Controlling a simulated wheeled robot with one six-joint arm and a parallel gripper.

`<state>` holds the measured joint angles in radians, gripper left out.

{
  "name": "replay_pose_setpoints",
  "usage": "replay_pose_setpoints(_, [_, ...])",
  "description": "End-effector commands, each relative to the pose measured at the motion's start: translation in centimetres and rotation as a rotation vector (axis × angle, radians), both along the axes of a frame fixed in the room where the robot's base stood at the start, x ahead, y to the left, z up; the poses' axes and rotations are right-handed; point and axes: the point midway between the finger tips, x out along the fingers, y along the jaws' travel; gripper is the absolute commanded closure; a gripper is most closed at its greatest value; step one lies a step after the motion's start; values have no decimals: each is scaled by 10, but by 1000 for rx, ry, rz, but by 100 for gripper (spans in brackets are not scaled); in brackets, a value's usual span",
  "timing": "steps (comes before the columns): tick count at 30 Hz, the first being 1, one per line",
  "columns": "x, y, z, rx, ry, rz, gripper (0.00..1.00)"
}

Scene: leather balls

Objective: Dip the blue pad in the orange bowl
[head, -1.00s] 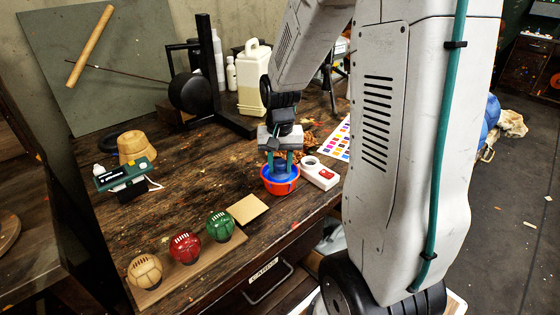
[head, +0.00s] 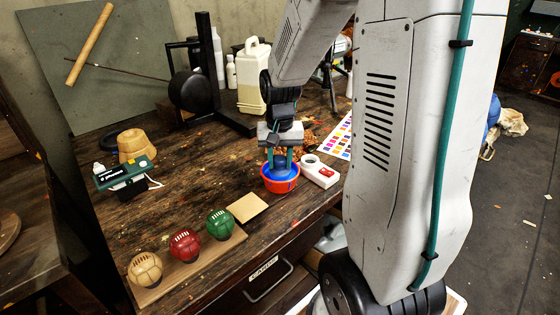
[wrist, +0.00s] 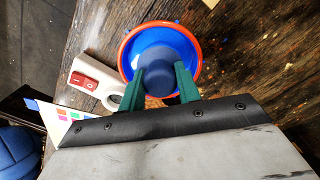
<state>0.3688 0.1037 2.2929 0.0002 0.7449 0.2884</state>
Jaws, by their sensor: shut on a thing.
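The orange bowl (head: 280,190) stands near the front edge of the wooden bench, with bright blue inside. It shows in the wrist view as an orange rim (wrist: 124,55) around a blue interior. My gripper (head: 280,158) points down over the bowl. Its green fingers (wrist: 160,80) are shut on the dark blue round pad (wrist: 166,66). The pad is within the bowl's rim; its underside is hidden, so I cannot tell how deep it sits. It also shows between the fingers in the head view (head: 281,166).
A white device with a red switch (head: 319,171) stands close right of the bowl. A tan square (head: 247,207) lies to the left. Tan, red and green balls (head: 186,245) sit on a board at the front. A white jug (head: 251,75) and a colour chart (head: 340,137) are behind.

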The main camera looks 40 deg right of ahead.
Motion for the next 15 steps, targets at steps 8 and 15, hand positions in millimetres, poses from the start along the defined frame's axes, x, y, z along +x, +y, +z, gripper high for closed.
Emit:
replay_pose_setpoints(8, [0, 0, 23, 0, -2, 0, 85])
replay_pose_setpoints(15, [0, 0, 42, 0, -2, 0, 85])
